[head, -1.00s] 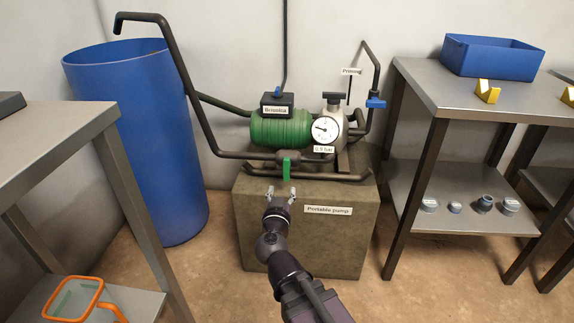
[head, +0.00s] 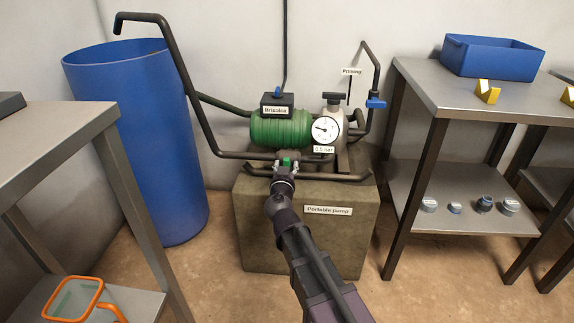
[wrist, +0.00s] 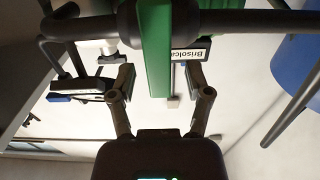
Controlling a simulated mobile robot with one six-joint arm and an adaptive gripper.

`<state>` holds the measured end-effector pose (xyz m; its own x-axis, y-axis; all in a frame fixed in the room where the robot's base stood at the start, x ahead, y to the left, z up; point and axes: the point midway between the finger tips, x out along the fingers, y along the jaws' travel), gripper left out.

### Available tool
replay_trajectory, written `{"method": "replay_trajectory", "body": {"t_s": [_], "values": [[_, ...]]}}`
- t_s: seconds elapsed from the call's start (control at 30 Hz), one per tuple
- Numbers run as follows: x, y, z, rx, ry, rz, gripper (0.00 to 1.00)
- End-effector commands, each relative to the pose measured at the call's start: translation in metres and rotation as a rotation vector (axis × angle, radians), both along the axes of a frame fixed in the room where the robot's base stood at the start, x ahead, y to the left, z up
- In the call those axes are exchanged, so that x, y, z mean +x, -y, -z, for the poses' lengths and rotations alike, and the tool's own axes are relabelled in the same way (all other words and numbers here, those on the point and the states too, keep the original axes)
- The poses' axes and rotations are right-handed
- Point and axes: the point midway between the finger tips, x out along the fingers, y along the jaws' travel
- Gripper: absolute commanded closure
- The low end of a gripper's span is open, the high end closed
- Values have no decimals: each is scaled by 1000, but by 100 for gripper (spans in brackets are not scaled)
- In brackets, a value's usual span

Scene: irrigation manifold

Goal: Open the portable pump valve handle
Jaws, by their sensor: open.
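The portable pump has a green ribbed motor (head: 281,129) and a round gauge (head: 326,129), and stands on a stone-like block (head: 290,236). A green valve handle (head: 287,161) is on the dark pipe in front of the motor; its lower part is hidden behind my gripper (head: 285,168) in the head view. In the wrist view the green handle (wrist: 154,50) hangs between the two fingers of my gripper (wrist: 157,80). The fingers are open, one on each side, with gaps to the handle.
A blue handle (head: 376,104) is on the pipe at the right of the pump. A blue barrel (head: 150,150) stands to the left. Metal tables flank the pump, the right one holding a blue bin (head: 490,60) and yellow blocks.

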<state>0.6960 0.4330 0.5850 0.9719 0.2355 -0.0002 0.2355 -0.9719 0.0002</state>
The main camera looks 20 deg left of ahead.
Motion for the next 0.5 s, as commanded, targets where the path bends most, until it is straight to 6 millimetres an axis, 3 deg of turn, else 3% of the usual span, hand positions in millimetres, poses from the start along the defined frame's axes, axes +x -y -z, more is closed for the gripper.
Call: {"method": "replay_trajectory", "body": {"t_s": [0.43,0.47,0.5], "values": [[7,-1,0,0,0,1,36],[7,-1,0,0,0,1,39],[7,-1,0,0,0,1,51]]}}
